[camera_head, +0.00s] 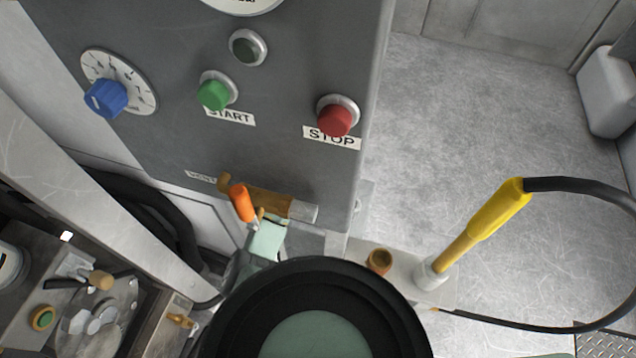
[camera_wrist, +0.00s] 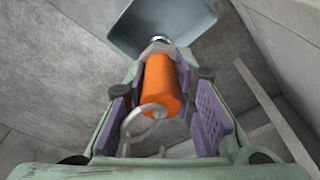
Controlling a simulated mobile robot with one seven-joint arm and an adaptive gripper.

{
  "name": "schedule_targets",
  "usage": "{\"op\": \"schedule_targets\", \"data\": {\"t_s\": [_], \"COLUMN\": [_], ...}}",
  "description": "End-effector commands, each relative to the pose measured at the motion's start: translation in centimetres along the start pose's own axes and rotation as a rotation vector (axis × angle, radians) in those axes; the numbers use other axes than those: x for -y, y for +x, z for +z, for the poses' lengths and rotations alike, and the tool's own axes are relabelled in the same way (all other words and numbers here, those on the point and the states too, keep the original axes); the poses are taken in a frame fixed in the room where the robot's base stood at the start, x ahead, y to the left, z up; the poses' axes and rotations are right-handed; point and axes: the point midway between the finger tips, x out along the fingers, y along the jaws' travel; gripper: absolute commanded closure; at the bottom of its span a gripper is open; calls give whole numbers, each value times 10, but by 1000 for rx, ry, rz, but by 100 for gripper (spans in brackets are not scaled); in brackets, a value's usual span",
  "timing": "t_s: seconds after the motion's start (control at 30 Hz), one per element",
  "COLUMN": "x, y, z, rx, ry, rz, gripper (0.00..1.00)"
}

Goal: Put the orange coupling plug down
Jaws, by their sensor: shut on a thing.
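The orange coupling plug (camera_wrist: 162,84) sits between the purple pads of my gripper (camera_wrist: 160,100) in the wrist view. A metal ring hangs at its near end, and a small metal tip shows at its far end. In the head view the plug (camera_head: 242,202) stands tilted in front of the grey panel, above the pale green fingers of my gripper (camera_head: 258,226). My gripper is shut on it. My arm hides much of the area below the gripper.
The grey panel (camera_head: 280,60) carries a blue dial (camera_head: 106,98), a green START button (camera_head: 213,95) and a red STOP button (camera_head: 334,120). A brown fitting (camera_head: 272,201) is close behind the plug. A yellow-handled hose nozzle (camera_head: 490,222) stands right. Open floor (camera_head: 460,120) lies beyond.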

Motion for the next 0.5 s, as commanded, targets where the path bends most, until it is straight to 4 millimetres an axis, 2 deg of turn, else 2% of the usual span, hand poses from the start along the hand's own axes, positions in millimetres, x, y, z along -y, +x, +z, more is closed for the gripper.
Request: {"op": "schedule_targets", "data": {"t_s": [0.23,0.5], "x": [-1,-1], "y": [49,77], "z": [8,13], "rx": [3,2], "ry": [0,1], "rz": [1,0], "gripper": [100,100]}}
